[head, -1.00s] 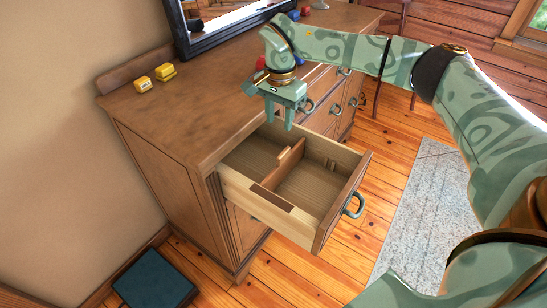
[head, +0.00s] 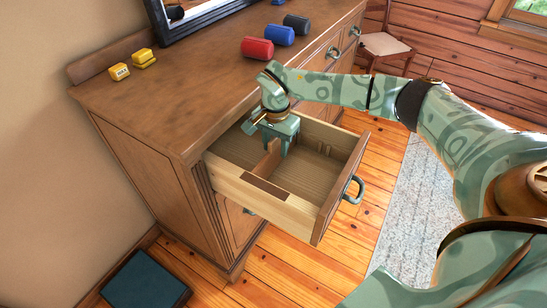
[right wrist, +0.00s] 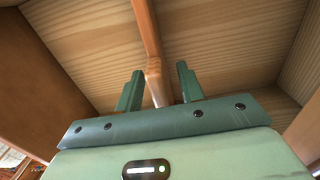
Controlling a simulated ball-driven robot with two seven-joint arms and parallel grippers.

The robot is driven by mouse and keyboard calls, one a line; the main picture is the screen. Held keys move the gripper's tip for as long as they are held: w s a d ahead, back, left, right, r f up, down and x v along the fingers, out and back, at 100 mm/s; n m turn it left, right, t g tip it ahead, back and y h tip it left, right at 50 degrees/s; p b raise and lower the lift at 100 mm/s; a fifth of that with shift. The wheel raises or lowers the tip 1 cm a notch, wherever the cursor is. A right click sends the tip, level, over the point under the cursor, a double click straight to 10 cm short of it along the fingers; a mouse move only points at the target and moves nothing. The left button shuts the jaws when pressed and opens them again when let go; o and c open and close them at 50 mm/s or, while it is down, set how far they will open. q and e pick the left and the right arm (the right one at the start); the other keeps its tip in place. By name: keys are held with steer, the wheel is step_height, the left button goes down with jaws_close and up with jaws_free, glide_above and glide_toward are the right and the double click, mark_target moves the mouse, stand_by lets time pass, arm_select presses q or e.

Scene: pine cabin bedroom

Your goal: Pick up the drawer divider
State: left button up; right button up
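The drawer divider (head: 261,167) is a thin brown wooden slat standing across the inside of the open drawer (head: 292,217). In the right wrist view the divider (right wrist: 147,32) runs from the top edge down toward my gripper. My right gripper (head: 279,151) is low inside the drawer, over the divider's far part. In the right wrist view the gripper (right wrist: 159,90) is open, with one finger on each side of the divider and gaps showing. The fingers hide some of the divider in the head view. My left gripper is out of view.
The dresser top (head: 185,110) holds yellow blocks (head: 143,58) and red (head: 257,47), blue (head: 280,36) and dark (head: 296,22) cylinders. A framed mirror (head: 195,25) stands at the back. The drawer's walls surround my gripper. A dark blue box-like object (head: 146,284) is on the floor.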

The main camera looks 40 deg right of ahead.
steer(key=shift+f, duration=0.1)
steer(key=shift+c, duration=0.9)
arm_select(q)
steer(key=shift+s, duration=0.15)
arm_select(e)
jaws_close()
